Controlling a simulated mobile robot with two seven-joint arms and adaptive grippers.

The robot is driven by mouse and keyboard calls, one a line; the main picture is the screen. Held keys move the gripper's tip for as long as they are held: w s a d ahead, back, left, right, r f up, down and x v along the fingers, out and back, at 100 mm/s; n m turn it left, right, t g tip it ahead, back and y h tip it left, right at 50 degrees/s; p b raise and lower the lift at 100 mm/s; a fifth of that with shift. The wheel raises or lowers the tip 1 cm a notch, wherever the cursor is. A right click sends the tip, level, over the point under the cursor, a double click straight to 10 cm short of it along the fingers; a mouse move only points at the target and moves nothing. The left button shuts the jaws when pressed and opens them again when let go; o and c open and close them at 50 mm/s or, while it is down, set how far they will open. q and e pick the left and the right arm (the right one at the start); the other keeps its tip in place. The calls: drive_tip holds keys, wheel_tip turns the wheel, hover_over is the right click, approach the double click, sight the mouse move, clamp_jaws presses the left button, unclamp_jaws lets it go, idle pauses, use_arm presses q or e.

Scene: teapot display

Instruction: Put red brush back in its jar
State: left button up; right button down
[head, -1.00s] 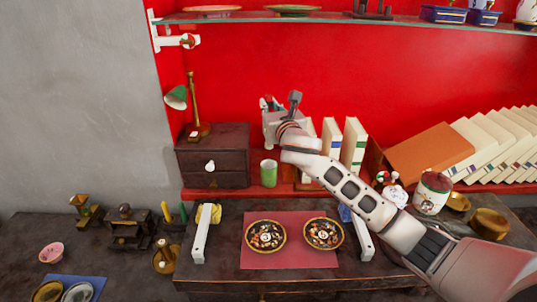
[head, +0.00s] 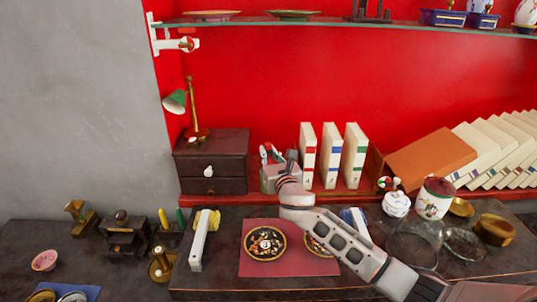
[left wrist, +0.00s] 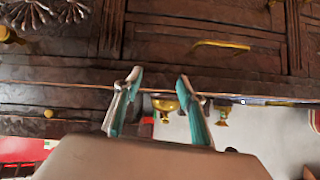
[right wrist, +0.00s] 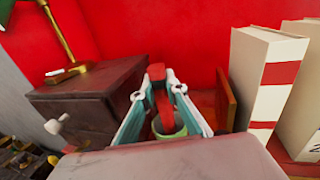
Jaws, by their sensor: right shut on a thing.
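The red brush (right wrist: 158,92) is upright between the fingers of my right gripper (right wrist: 156,96), which is shut on it. The green jar (right wrist: 180,132) shows just below and behind the brush in the right wrist view. The brush's lower part overlaps the jar's mouth there; I cannot tell whether its end is inside. In the head view my right gripper (head: 270,155) is in front of the jar, which is mostly hidden. My left gripper (left wrist: 158,82) is open and empty, in front of dark carved furniture with a brass handle.
A dark drawer box (head: 211,160) with a green lamp (head: 176,101) stands left of my right gripper. Upright white books (head: 331,155) stand close on its right. A glass shelf (head: 340,24) hangs above. Bowls (head: 265,243) on a pink mat (head: 290,265) lie in front.

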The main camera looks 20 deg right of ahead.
drive_tip(key=shift+f, duration=0.1)
drive_tip(key=c, duration=2)
unclamp_jaws()
drive_tip(key=shift+c, duration=0.2)
drive_tip(key=shift+r, duration=0.25)
drive_tip(key=shift+s+f, duration=0.1)
drive_tip(key=shift+s, duration=0.3)
drive_tip(key=s, duration=1.1)
drive_tip(key=shift+p, duration=0.3)
